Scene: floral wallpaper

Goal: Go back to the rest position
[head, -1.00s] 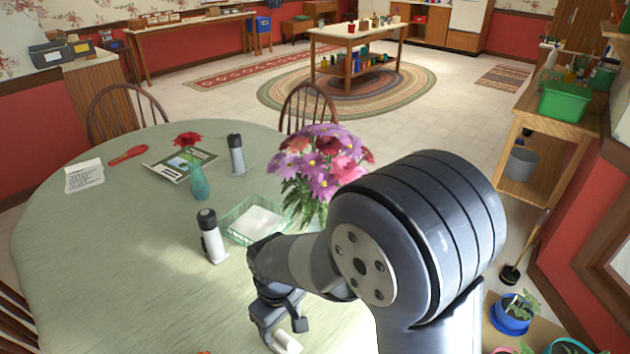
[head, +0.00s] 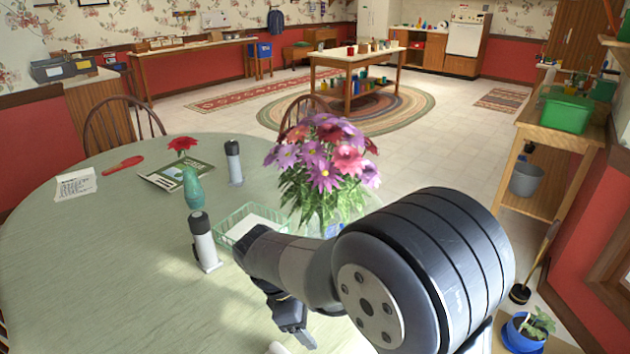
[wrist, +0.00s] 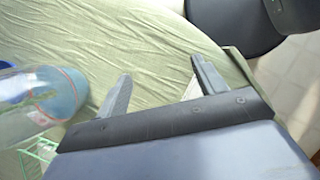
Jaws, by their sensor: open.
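My gripper (head: 290,322) is partly in view at the bottom of the head view, over the near right part of the table (head: 110,270). My arm covers part of the near table. A small white thing (head: 277,348) shows at the bottom edge of the head view, mostly cut off; I cannot tell what it is.
A flower vase (head: 325,170) stands close behind my arm; its clear side (wrist: 35,105) shows in the wrist view. A green basket (head: 225,232), a white and black bottle (head: 204,245), another bottle (head: 234,162) and a teal vase (head: 192,188) stand left of it.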

